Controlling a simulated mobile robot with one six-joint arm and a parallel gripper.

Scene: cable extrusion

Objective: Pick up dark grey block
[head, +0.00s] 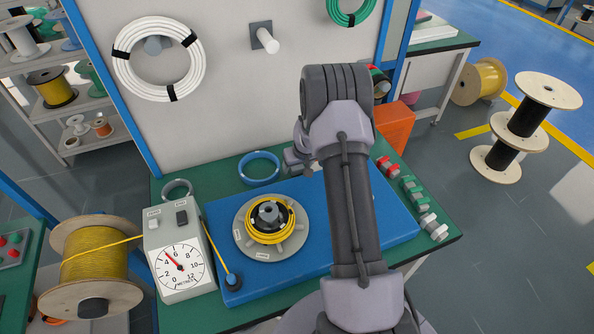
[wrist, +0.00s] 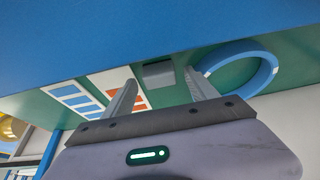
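The dark grey block (wrist: 158,73) shows in the wrist view on the green table top, close to the edge of the blue board. It appears between and beyond my two fingertips, with no clear contact. My gripper (wrist: 161,79) is open, its fingers spread wide with nothing held. In the head view my gripper (head: 299,163) is low over the back of the table, largely hidden by my arm. I cannot make out the block there.
The blue board (head: 300,255) carries a round fixture (head: 270,228) with yellow cable. A blue ring (head: 259,168) lies beside the block, also visible in the wrist view (wrist: 262,58). A meter box (head: 180,262) stands left. Red and green parts (head: 410,190) line the right. A panel rises behind.

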